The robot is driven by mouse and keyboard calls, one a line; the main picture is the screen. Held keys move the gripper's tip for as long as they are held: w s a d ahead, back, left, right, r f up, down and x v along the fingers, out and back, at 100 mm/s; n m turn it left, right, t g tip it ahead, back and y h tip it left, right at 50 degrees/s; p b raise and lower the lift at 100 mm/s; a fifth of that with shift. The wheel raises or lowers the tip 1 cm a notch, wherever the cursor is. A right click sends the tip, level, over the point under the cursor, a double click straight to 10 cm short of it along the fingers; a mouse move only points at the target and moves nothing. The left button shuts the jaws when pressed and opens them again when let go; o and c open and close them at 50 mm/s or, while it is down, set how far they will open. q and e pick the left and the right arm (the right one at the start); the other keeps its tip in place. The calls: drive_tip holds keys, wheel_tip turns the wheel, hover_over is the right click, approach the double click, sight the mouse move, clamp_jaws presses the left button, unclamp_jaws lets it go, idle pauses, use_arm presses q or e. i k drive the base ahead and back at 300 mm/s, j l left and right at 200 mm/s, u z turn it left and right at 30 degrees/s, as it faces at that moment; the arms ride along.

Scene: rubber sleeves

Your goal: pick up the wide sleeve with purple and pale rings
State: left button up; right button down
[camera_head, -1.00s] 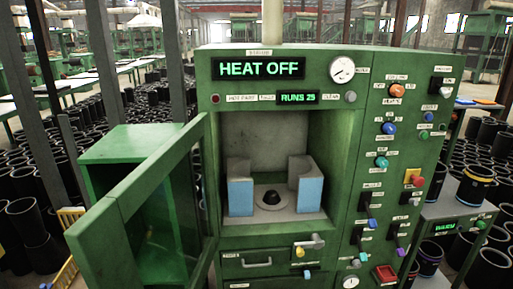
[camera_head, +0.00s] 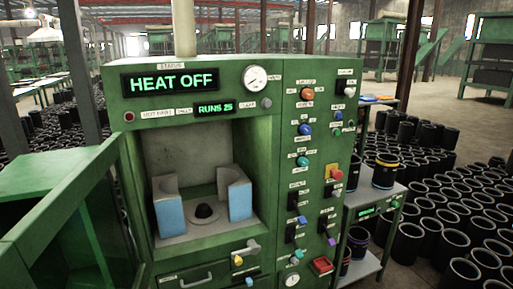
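A wide black sleeve with a purple ring (camera_head: 357,242) stands low on the side stand, right of the green machine. Its pale ring is too small to make out clearly. Part of another dark sleeve (camera_head: 345,264) shows just below it, mostly hidden by the machine's edge. A black sleeve with yellow and blue rings (camera_head: 384,172) stands upright on top of the stand. Neither of my grippers is in view.
The green machine (camera_head: 262,110) reads HEAT OFF and RUNS 25; its door (camera_head: 75,215) hangs open at left. Two blue-faced blocks (camera_head: 170,214) sit inside its chamber. The side stand (camera_head: 366,204) adjoins it. Many plain black sleeves (camera_head: 408,242) crowd the floor at right.

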sight(356, 243)
drive_tip(key=j+z, duration=0.2)
drive_tip(key=j, duration=2.05)
drive_tip(key=l, duration=0.8)
drive_tip(key=i+l+z, duration=0.15)
drive_tip(key=l, duration=0.35)
drive_tip(key=i+l, duration=0.1)
drive_tip(key=l, duration=0.35)
drive_tip(key=i+l+z, duration=0.15)
drive_tip(key=l, duration=0.8)
drive_tip(key=i+z, duration=0.2)
drive_tip(key=i, duration=0.8)
drive_tip(key=i+l+z, duration=0.25)
drive_tip(key=i, duration=0.3)
drive_tip(key=i+z, duration=0.2)
drive_tip(key=i, duration=0.35)
